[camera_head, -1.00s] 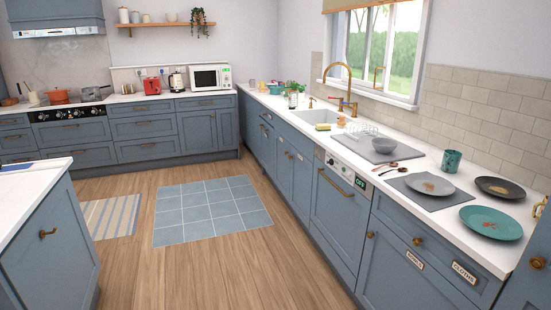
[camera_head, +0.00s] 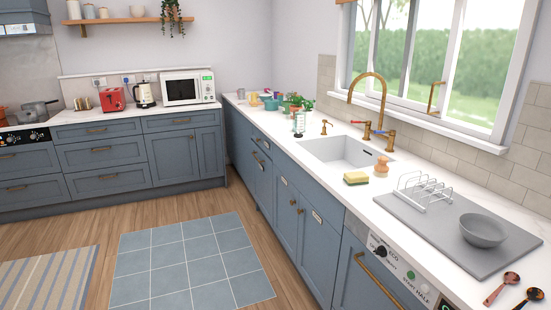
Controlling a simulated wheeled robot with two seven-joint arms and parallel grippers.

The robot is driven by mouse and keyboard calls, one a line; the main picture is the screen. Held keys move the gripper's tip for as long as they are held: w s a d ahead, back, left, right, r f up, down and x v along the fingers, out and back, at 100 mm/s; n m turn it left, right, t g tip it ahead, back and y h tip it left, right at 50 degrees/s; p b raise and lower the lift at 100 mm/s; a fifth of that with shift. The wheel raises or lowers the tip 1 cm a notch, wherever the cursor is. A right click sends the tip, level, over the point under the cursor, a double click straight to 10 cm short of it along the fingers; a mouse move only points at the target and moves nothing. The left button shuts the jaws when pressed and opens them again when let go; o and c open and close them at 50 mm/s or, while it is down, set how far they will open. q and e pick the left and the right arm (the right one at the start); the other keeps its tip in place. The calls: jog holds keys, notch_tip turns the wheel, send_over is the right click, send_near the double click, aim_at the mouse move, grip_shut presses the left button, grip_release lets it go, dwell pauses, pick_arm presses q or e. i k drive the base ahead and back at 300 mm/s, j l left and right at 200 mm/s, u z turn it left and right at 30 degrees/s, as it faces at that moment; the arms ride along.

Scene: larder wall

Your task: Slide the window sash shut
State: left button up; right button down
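The window (camera_head: 462,62) is in the right wall above the sink, at the upper right of the head view. Its white sash frame (camera_head: 408,50) has upright bars, and a brass handle (camera_head: 436,97) stands near the lower right of the glass. A hedge and grass show through the panes. I cannot tell for sure how far the sash stands open. Neither of my grippers is in view.
A sink (camera_head: 340,152) with a brass tap (camera_head: 380,100) sits below the window. A sponge (camera_head: 356,178), a dish rack (camera_head: 422,190) and a grey bowl (camera_head: 483,231) on a grey mat (camera_head: 455,242) occupy the counter. The floor by a tiled mat (camera_head: 187,262) is clear.

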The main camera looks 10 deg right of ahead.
aim_at(440, 111)
jog(key=i+z, duration=0.2)
jog(key=i, duration=0.35)
jog(key=i+j+z, duration=0.2)
jog(key=i, duration=0.3)
jog(key=i+j+z, duration=0.15)
jog(key=i, duration=0.4)
jog(key=j, duration=0.1)
